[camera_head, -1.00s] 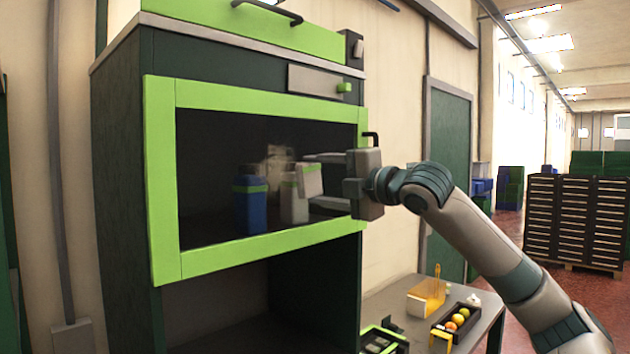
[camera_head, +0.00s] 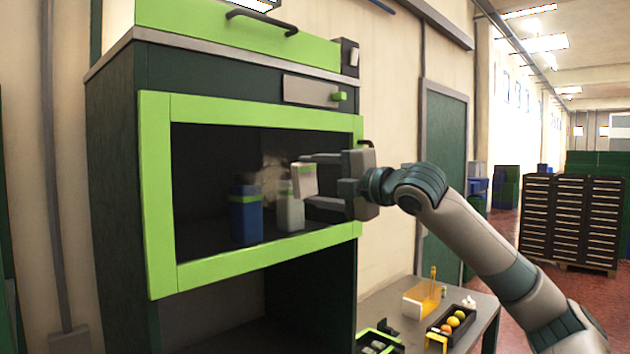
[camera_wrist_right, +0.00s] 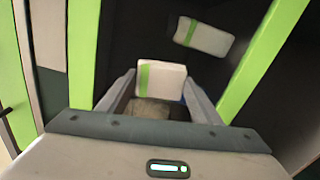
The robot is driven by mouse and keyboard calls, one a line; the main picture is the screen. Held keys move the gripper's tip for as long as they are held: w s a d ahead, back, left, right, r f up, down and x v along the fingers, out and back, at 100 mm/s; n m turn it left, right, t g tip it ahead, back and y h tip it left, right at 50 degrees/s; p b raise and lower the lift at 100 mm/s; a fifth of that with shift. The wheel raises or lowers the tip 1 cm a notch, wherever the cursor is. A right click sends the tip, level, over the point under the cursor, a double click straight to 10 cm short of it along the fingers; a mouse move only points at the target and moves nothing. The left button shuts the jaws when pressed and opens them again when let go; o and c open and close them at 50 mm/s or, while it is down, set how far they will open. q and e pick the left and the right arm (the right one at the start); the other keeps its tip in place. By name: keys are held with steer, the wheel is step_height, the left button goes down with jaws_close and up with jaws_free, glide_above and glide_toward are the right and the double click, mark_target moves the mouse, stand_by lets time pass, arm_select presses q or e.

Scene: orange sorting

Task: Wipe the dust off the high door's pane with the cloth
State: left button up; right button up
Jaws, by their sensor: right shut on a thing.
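The high door (camera_head: 155,200) is a green frame around a dark see-through pane (camera_head: 205,150). A pale, blurry dust patch (camera_head: 271,176) shows on the pane, left of the cloth; a brownish patch (camera_wrist_right: 150,109) shows below the cloth in the wrist view. My right gripper (camera_head: 309,181) is in front of the pane's right part, shut on the cloth (camera_head: 303,178), a whitish pad with a green stripe. The cloth also shows between the fingers in the right wrist view (camera_wrist_right: 168,82). I cannot tell whether it touches the pane. My left gripper is not in view.
Behind the pane stand a blue container (camera_head: 246,218) and a white one (camera_head: 290,212). The door has a dark handle (camera_head: 367,143) at its right edge. A grey table (camera_head: 470,298) below right holds a tray of fruit (camera_head: 452,322) and an orange holder (camera_head: 424,298).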

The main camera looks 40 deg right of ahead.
mark_target(260, 183)
steer(key=shift+a, duration=0.1)
steer(key=shift+s+a+p, duration=0.1)
steer(key=shift+a+p, duration=0.45)
steer(key=shift+a, duration=0.5)
steer(key=shift+a+f, duration=0.1)
steer(key=shift+a, duration=0.6)
steer(key=shift+p, duration=0.3)
steer(key=shift+s+a+p, duration=0.2)
steer(key=shift+a+p, duration=0.8)
steer(key=shift+a, duration=0.8)
steer(key=shift+s+a+p, duration=0.1)
steer(key=shift+a+p, duration=0.7)
steer(key=shift+a, duration=0.25)
steer(key=shift+a+p, duration=0.35)
steer(key=shift+a, duration=0.4)
